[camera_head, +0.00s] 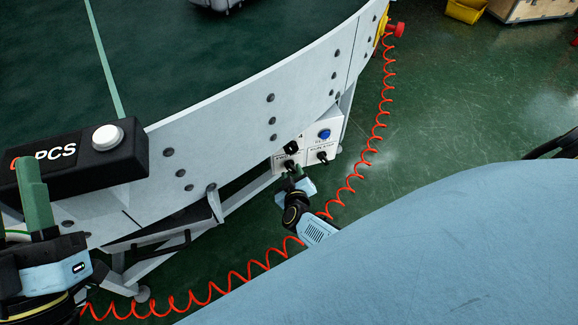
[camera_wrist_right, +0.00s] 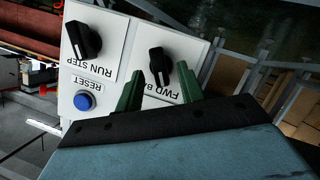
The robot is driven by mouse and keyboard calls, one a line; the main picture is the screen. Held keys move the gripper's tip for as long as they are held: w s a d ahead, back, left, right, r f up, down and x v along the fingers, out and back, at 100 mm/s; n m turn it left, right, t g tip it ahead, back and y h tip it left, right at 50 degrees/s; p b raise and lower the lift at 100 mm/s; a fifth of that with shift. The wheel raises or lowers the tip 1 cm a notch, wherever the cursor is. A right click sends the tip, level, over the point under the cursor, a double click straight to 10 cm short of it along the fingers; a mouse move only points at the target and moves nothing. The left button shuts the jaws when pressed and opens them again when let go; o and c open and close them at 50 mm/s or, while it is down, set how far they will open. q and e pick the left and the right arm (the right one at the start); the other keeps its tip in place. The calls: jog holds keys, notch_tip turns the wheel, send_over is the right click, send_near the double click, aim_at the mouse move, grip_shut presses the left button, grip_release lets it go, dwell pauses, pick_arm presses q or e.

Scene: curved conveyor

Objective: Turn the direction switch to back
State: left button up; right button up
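The direction switch (camera_wrist_right: 160,65) is a black knob on a white plate marked FWD and BACK, upside down in the wrist view. In the head view it shows as the lower left knob (camera_head: 288,165) of the panel. My right gripper (camera_wrist_right: 160,89) is open, with its green fingers apart at the knob's near end, one to each side. I see no clear contact. The gripper covers part of the label. In the head view my right gripper (camera_head: 291,178) is just below the panel. My left gripper (camera_head: 32,185) is far left, beside the PCS box; its finger gap is unclear.
The RUN STEP knob (camera_wrist_right: 84,40) and blue RESET button (camera_wrist_right: 84,101) sit close by. The PCS box (camera_head: 80,160) carries a white button. A red coiled cable (camera_head: 345,188) hangs near my right arm.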

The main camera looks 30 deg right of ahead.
jog(key=shift+b+x, duration=0.3)
jog(key=shift+x, duration=0.7)
grip_shut()
